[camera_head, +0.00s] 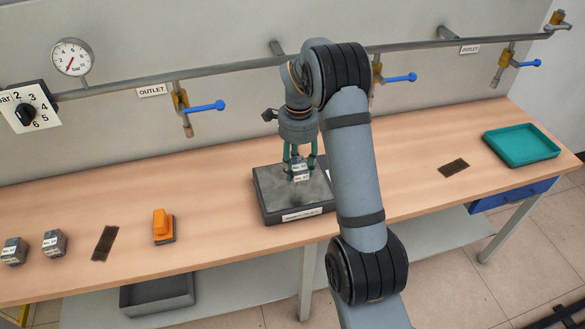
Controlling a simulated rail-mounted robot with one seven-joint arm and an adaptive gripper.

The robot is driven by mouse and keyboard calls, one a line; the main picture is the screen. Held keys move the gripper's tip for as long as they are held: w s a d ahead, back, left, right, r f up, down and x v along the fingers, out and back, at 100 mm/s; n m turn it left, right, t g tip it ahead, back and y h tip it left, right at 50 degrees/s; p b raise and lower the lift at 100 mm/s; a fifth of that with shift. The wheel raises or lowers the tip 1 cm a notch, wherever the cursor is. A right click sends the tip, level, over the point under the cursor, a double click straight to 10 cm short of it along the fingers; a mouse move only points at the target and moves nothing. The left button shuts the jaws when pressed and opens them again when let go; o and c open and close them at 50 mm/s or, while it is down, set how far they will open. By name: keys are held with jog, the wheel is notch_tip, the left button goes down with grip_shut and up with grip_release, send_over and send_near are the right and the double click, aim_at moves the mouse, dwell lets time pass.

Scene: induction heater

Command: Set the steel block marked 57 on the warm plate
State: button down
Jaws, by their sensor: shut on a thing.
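My gripper (300,161) points down over the grey warm plate (270,206), a dark-edged slab with a white label on its front. It is shut on a small steel block (300,177) with white labels, whose number is too small to read surely. The block is over the middle of the plate; I cannot tell whether it touches the surface. Two similar steel blocks with white labels stand at the left of the bench, one at the far left (14,252) and one beside it (54,244).
An orange tool (162,226) and a dark mat (105,243) lie left of the plate. A second dark mat (454,168) and a teal tray (550,154) are at the right. A pipe with blue-handled valves runs along the wall behind the bench.

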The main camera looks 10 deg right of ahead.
jog(key=w, duration=0.1)
jog(key=w+f+p, duration=0.1)
jog(key=w+f, duration=0.1)
jog(key=shift+w+a, duration=0.35)
jog(key=shift+f+p, duration=0.85)
jog(key=shift+f, duration=1.15)
jog(key=shift+f, duration=0.2)
jog(key=c, duration=1)
grip_release()
jog(key=shift+s, duration=0.1)
jog(key=shift+r, duration=0.15)
notch_tip(320, 180, up, 12)
jog(key=shift+r+b, duration=0.1)
jog(key=shift+b, duration=0.7)
